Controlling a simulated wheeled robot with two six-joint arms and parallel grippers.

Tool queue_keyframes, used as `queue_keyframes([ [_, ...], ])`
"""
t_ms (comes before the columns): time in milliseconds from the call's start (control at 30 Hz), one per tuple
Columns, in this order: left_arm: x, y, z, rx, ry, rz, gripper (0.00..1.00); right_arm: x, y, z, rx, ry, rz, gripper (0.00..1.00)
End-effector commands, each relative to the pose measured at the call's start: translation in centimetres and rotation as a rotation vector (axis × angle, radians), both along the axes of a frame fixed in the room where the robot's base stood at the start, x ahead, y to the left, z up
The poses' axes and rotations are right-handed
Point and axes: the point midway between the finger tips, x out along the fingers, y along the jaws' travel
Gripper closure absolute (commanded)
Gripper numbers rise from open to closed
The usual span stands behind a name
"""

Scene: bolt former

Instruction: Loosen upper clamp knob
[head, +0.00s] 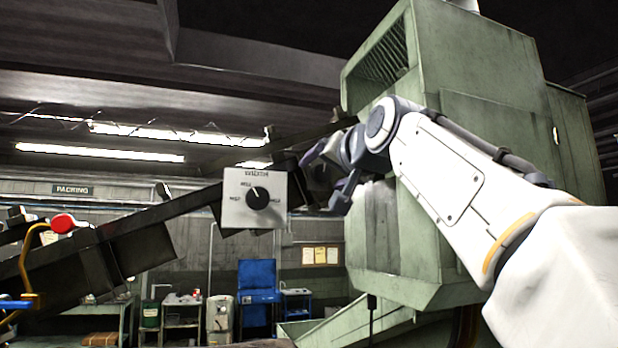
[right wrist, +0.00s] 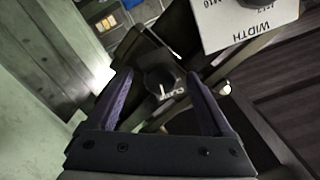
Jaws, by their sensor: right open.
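My right gripper (head: 322,178) reaches in from the right to the dark rail beside the white dial box. It also shows in the right wrist view (right wrist: 158,75), with its two purple-grey fingers spread apart. A dark round knob (right wrist: 160,82), apparently the clamp knob, shows between and beyond the fingertips. A small pale marking lies just below it. I cannot tell whether the fingers touch it; they are not closed on it. In the head view the knob is dark and partly hidden by the gripper. My left gripper is not in view.
The white dial box (head: 239,209) with a black dial stands just left of my right gripper; its panel (right wrist: 232,22) reads WIDTH in the right wrist view. The green machine housing (head: 490,70) stands close on the right. A red ball knob (head: 62,223) is at far left.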

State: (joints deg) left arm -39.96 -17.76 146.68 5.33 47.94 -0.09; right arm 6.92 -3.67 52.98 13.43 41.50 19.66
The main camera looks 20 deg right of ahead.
Motion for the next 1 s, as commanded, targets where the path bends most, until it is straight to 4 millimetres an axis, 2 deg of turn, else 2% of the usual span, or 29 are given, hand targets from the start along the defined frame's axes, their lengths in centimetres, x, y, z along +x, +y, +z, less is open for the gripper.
queue_keyframes([
  [100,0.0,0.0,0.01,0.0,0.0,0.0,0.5,-0.01,0.01,0.02,0.001,0.0,0.0,0.15],
  [167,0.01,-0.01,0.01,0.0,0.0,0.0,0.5,-0.01,0.03,0.01,0.002,0.0,0.0,0.38],
  [300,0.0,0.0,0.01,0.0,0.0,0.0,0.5,-0.01,0.03,0.01,0.002,0.0,0.001,0.92],
  [333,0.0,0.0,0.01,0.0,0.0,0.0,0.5,-0.01,0.03,0.01,0.003,0.0,0.001,1.0],
  [567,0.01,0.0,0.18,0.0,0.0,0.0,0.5,-0.03,0.03,0.09,0.044,0.001,0.0,1.0],
  [733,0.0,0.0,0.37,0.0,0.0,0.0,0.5,-0.05,0.02,0.06,0.246,0.008,0.0,1.0],
  [1000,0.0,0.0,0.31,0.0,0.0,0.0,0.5,-0.04,0.02,0.02,0.446,0.015,0.001,1.0],
])
